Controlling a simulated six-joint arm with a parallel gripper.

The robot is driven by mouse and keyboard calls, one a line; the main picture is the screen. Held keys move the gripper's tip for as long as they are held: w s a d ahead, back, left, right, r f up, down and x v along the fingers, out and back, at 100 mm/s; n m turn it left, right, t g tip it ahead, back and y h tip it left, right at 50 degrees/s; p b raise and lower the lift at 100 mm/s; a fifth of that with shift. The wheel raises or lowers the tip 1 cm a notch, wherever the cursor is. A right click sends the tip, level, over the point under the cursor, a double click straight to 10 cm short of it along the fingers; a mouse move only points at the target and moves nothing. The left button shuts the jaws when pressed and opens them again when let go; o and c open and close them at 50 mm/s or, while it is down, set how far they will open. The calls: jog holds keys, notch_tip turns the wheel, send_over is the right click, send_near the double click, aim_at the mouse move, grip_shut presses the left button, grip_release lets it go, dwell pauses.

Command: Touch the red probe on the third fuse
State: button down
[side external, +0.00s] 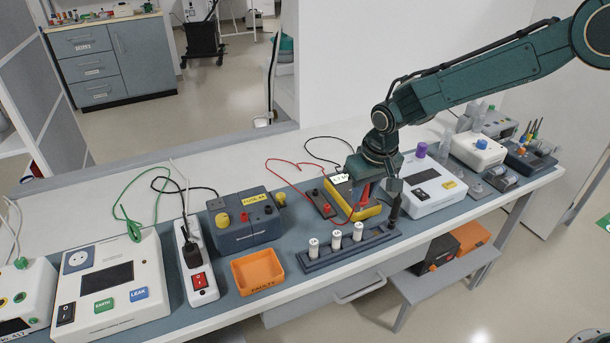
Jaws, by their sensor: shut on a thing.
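A dark fuse rack (350,251) lies along the front of the bench with three pale upright fuses in it: the left fuse (313,248), the middle fuse (336,241) and the right fuse (358,232). My gripper (377,187) is shut, low over the bench behind the rack's right end. The red probe (364,190) shows at its jaws, in front of the yellow meter (368,211); its tip is hard to make out. It appears apart from the fuses. A black upright piece (395,207) shows at the rack's right end, partly behind my gripper's outline.
A small block with red and black sockets (322,203) sits left of the meter, with loose red and black leads behind. A white device (432,186) stands close on the right.

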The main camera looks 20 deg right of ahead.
aim_at(364, 201)
jog(key=shift+f, duration=1.65)
jog(key=shift+f, duration=0.65)
dwell(1.0)
jog(key=shift+r, duration=0.1)
jog(key=shift+r, duration=3.45)
